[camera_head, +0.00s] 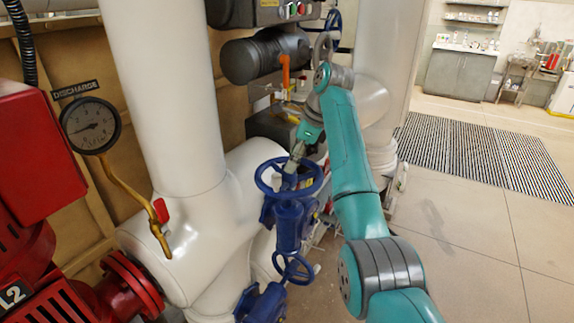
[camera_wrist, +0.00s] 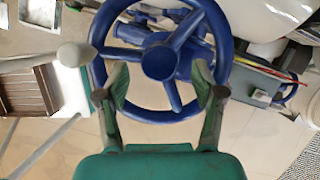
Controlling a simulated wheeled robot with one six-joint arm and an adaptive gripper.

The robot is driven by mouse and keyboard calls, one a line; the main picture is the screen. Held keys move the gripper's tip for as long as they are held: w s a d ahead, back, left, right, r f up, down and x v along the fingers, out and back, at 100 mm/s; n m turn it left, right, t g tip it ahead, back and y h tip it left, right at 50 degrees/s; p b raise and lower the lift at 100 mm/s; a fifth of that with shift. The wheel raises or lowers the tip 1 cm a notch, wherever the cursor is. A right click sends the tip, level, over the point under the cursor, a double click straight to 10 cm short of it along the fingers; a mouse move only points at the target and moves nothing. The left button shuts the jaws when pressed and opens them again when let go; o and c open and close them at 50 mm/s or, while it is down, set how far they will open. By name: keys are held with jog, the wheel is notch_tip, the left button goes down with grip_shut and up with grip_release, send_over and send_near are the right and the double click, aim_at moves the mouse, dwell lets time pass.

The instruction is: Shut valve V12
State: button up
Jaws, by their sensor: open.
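A blue handwheel (camera_head: 262,184) with spokes sits on a blue valve body (camera_head: 290,222) beside the white pipe. I cannot read a V12 tag on it. My gripper (camera_head: 291,166) is at the wheel, over its upper side in the head view. In the wrist view the blue wheel (camera_wrist: 160,62) fills the upper middle, with its hub between the fingers. My gripper (camera_wrist: 160,88) is open there, one finger on each side near the lower rim. I cannot tell whether the fingers touch the wheel.
A smaller blue handwheel (camera_head: 293,268) sits below. A discharge gauge (camera_head: 91,125) and red pump parts (camera_head: 40,250) are at left. The floor (camera_head: 470,240) at right is clear, with a striped mat (camera_head: 480,155).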

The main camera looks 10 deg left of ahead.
aim_at(289, 183)
jog(key=shift+x, duration=1.65)
grip_shut()
